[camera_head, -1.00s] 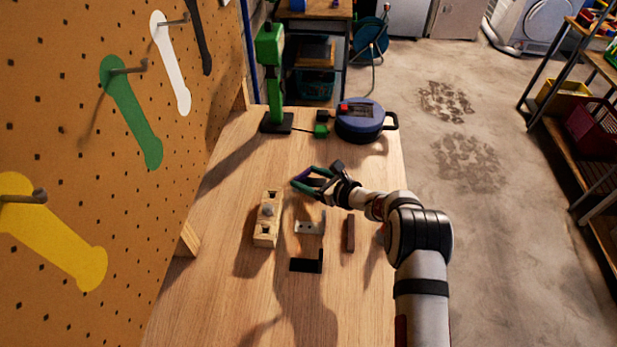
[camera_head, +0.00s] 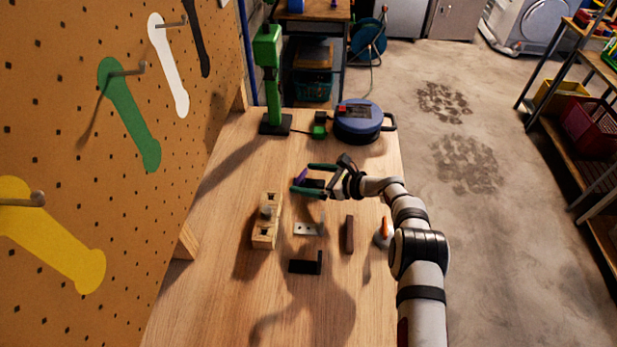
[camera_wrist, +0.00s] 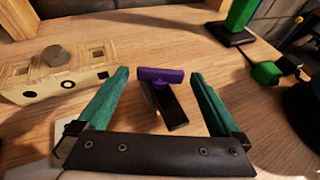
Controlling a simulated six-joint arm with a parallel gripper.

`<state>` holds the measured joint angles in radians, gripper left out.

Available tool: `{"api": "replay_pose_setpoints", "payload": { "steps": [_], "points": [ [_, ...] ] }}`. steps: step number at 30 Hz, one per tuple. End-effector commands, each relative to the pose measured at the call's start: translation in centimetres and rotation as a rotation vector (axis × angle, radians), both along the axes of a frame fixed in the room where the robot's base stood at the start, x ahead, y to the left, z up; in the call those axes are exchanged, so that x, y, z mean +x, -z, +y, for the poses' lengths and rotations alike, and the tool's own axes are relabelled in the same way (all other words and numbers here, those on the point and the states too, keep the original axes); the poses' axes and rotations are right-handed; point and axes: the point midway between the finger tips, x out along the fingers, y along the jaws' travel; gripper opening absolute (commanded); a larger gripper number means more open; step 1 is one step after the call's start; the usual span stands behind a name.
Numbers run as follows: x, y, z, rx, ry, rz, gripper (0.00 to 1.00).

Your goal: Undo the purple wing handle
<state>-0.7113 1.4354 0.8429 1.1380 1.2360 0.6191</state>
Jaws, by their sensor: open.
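The purple wing handle (camera_wrist: 160,75) shows in the wrist view between my green fingers, on top of a small dark block (camera_wrist: 170,105) on the wooden table. In the head view the handle (camera_head: 300,175) is partly covered by my gripper (camera_head: 307,180). In the wrist view my gripper (camera_wrist: 157,90) is open, with one finger on each side of the handle and clear gaps between. The fingers do not appear to touch it. How the handle joins the block is hard to see.
A pale wooden block with holes (camera_head: 266,225) stands left. A metal plate (camera_head: 306,229), a black bracket (camera_head: 306,264) and a brown bar (camera_head: 349,234) lie nearer. A green stand (camera_head: 270,80) and a blue round case (camera_head: 358,120) stand behind. The pegboard (camera_head: 90,200) borders the table's left.

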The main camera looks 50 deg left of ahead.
Motion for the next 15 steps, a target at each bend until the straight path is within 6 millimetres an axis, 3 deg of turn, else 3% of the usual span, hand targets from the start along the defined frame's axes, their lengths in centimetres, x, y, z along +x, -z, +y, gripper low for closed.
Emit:
{"api": "replay_pose_setpoints", "payload": {
  "steps": [4, 7, 15],
  "points": [
    [0.2, -0.2, -0.4, 0.000, 0.001, 0.000, 1.00],
    [0.9, -0.9, -1.9, -0.001, 0.004, -0.001, 1.00],
    [3.5, -4.2, -9.4, 0.000, 0.005, 0.000, 1.00]
  ]
}}
